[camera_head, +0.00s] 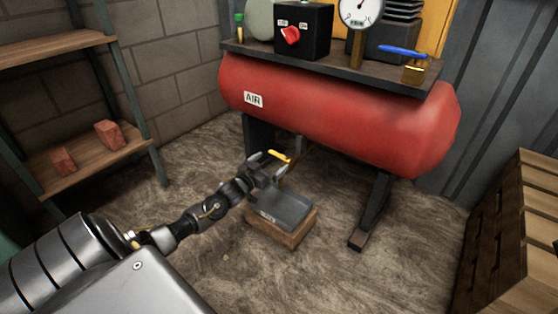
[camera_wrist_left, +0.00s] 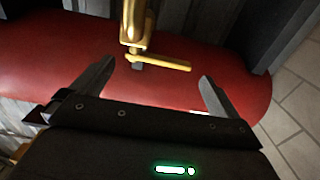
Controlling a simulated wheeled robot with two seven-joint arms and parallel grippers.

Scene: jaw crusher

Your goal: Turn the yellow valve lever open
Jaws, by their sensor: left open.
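The yellow valve lever (camera_head: 279,156) is below the red air tank (camera_head: 340,112), just past my left gripper. In the left wrist view the lever (camera_wrist_left: 163,64) is a short yellow bar, pointing right from the brass valve (camera_wrist_left: 137,28). My left gripper (camera_head: 268,163) is open and empty. Its spread fingers also show in the left wrist view (camera_wrist_left: 157,72), one on each side of the lever, which is at about fingertip level in the picture. I cannot tell whether they touch it. My right gripper is not in view.
A grey tray (camera_head: 282,210) on a wooden block (camera_head: 290,236) sits under the gripper. A tank leg (camera_head: 372,208) stands to the right. A shelf (camera_head: 85,158) with red bricks is at left, a wooden crate (camera_head: 505,240) at right. A blue lever (camera_head: 402,51) is on top.

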